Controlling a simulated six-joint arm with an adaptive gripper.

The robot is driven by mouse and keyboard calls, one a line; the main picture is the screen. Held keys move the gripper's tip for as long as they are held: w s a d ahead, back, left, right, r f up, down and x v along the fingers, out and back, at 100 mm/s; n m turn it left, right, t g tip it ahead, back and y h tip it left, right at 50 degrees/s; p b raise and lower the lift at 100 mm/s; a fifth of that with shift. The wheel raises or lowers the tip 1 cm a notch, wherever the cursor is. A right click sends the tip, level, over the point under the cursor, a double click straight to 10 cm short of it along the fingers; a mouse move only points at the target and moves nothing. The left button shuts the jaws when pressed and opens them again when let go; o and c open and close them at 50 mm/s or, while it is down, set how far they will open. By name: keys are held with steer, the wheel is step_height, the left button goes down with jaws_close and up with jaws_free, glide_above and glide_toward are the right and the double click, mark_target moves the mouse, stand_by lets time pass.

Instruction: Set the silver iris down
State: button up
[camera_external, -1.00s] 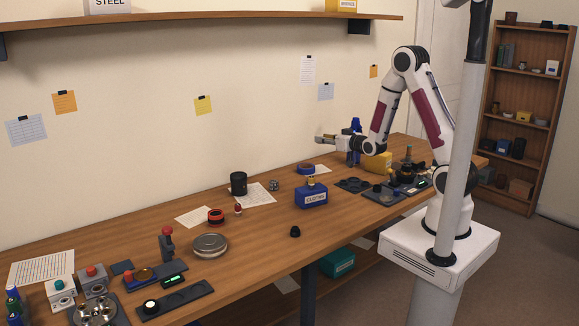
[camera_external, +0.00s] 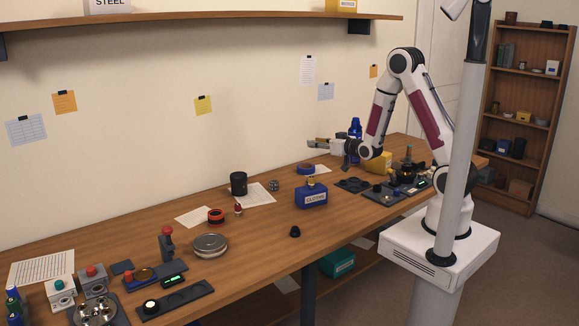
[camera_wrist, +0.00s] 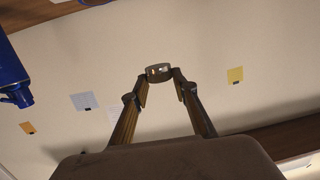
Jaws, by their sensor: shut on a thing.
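The silver iris (camera_wrist: 158,72) is a small ring-shaped part, looking dull brownish-grey in the wrist view. It sits between the two fingertips of my gripper (camera_external: 316,145), which are shut on it. In the external view my gripper points left, level, in the air above the back of the bench, and the iris is too small there to make out clearly. Nothing touches the iris from below in the wrist view.
A blue bottle (camera_external: 355,127) stands near my wrist; it also shows at the left of the wrist view (camera_wrist: 9,70). Dark trays (camera_external: 383,196) lie toward my base. A labelled blue container (camera_external: 312,199), a black cup (camera_external: 238,184) and a silver round tin (camera_external: 210,246) stand on the bench (camera_external: 262,250).

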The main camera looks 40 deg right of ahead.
steer(key=s+a+f+n+g+y, duration=0.1)
steer(key=a+f+n+y, duration=0.15)
steer(key=a, duration=0.85)
steer(key=s+a+f+n+g+y, duration=0.1)
steer(key=a+f+n+y, duration=0.15)
steer(key=a, duration=0.95)
steer(key=s+a+f+n+g+y, duration=0.1)
steer(key=s+a, duration=0.3)
steer(key=a, duration=0.6)
steer(key=s+a+f+n+g+y, duration=0.2)
steer(key=s+a+y, duration=0.1)
steer(key=a, duration=0.7)
steer(key=s+a+f+n+g+y, duration=0.1)
steer(key=s+a, duration=0.4)
steer(key=a, duration=0.5)
steer(key=shift+s+f+n+y, duration=0.1)
steer(key=shift+f+n+y, duration=0.2)
steer(key=shift+y, duration=0.5)
steer(key=s+a+n+g+y, duration=0.1)
steer(key=s+a+g, duration=0.1)
steer(key=s+a, duration=0.4)
steer(key=s+a+n+g+y, duration=0.1)
steer(key=s+a, duration=0.6)
steer(key=a, duration=0.8)
steer(key=shift+s+n+g, duration=0.15)
steer(key=shift+n+g, duration=0.45)
steer(key=shift+g, duration=0.1)
steer(key=shift+f, duration=2.5)
steer(key=shift+f, duration=0.1)
